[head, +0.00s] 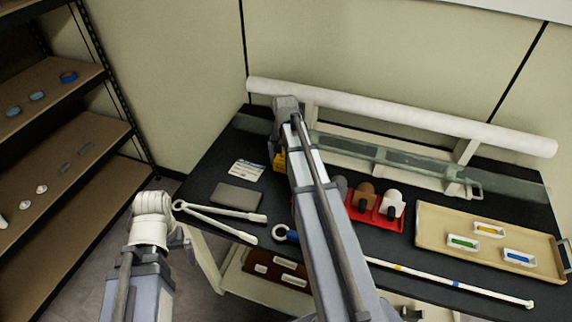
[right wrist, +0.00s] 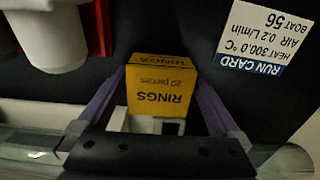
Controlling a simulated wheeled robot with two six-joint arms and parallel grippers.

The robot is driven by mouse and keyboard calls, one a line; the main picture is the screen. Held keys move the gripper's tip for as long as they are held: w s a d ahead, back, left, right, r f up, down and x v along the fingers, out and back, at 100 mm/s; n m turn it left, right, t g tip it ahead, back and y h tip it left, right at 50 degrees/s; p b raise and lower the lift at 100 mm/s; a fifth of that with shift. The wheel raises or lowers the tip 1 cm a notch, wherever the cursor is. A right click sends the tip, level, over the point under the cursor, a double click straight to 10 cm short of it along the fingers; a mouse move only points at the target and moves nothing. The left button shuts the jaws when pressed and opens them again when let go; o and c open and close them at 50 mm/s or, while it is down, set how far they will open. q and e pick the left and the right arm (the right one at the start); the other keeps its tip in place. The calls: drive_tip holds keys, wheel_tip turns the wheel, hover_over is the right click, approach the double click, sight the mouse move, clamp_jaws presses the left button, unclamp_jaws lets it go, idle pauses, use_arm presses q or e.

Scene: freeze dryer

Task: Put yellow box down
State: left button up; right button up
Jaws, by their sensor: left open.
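The yellow box (right wrist: 160,88), printed "RINGS 20 pieces", is between the fingers of my right gripper (right wrist: 158,80), which looks shut on it. In the head view a small part of the yellow box (head: 279,162) shows beside my right gripper (head: 287,150); my right arm hides the rest. I cannot tell whether the box's underside touches the black table top (head: 215,165). My left gripper (head: 178,238) is open and empty off the table's left front side, mostly hidden behind my left wrist.
A run card (head: 246,170), a grey pad (head: 237,195) and white tongs (head: 225,215) lie left of the box. A red holder (head: 378,222) and a tan tray (head: 430,240) with labelled boats are on the right. A glass tube (head: 400,158) runs along the back.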

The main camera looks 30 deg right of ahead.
drive_tip(key=c, duration=1)
drive_tip(key=shift+r, duration=0.15)
drive_tip(key=shift+c, duration=0.2)
wheel_tip(320, 180, up, 10)
drive_tip(key=p, duration=1)
